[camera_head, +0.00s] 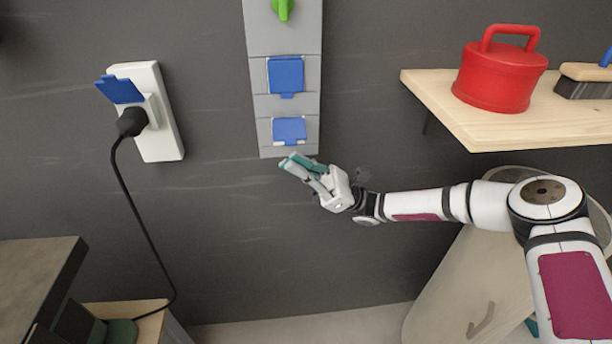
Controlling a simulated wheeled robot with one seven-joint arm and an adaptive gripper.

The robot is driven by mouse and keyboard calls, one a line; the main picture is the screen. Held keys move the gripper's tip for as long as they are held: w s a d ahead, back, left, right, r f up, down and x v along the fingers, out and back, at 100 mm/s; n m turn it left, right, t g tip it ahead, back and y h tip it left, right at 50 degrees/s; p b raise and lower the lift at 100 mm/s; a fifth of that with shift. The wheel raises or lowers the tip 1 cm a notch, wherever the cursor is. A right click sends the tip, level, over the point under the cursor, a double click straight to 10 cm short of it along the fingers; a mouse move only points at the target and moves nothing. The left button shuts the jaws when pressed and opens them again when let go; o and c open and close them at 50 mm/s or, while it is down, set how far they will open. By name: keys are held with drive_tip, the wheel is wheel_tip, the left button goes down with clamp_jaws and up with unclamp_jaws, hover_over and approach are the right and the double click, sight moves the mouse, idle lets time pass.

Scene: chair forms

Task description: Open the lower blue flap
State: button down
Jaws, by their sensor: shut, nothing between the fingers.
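A grey panel (261,103) is mounted upright on the dark wall, with two blue flaps one above the other. The lower blue flap (289,129) lies over its socket and looks closed or nearly so; a light frame edge shows around it. The upper blue flap (286,75) looks closed. My gripper (291,163) is shut and empty, just below the lower flap near the panel's bottom edge, with its teal fingertips pointing up and left. I cannot tell whether the fingertips touch the panel.
A green knob (283,8) sits higher on the panel. Left is a white socket box (160,140) with a raised blue flap (120,89) and a plugged-in black cable (134,205). A wooden shelf (480,130) at right bears a red container (500,78) and a brush (583,82).

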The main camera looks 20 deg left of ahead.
drive_tip(key=shift+s+r, duration=0.2)
drive_tip(key=shift+r, duration=0.65)
drive_tip(key=shift+m+p, duration=0.3)
drive_tip(key=shift+p, duration=0.05)
drive_tip(key=shift+s+d+r+m+t+y+p, duration=0.1)
drive_tip(key=shift+m+t+y+p, duration=0.05)
drive_tip(key=shift+m+t+y, duration=0.2)
drive_tip(key=shift+s+r+m+t+y+p, duration=0.1)
drive_tip(key=shift+m+t+y+p, duration=0.05)
drive_tip(key=shift+m+t+y, duration=0.15)
